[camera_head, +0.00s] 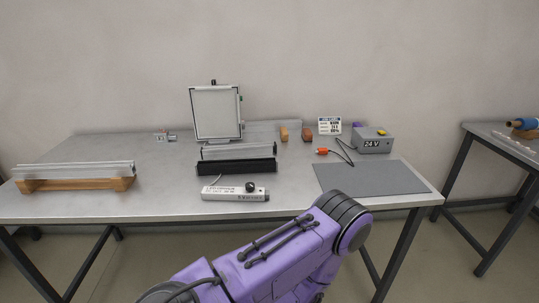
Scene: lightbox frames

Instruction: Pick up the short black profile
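A short black profile (237,166) lies lengthwise on the table (130,207), near its middle. A silver profile (236,151) of similar length lies right behind it. A longer silver profile (75,170) rests on a wooden support (74,184) at the left end of the table. Neither of my grippers shows in the head view. One of my purple arm links crosses the bottom of the view, in front of the table edge.
A framed panel (215,114) stands behind the profiles. A white labelled bar (234,194) with a dark knob lies in front. To the right are two small brown blocks, a grey 24 V box (372,143) with a cable, and a grey mat (371,178). Another table (507,151) stands far right.

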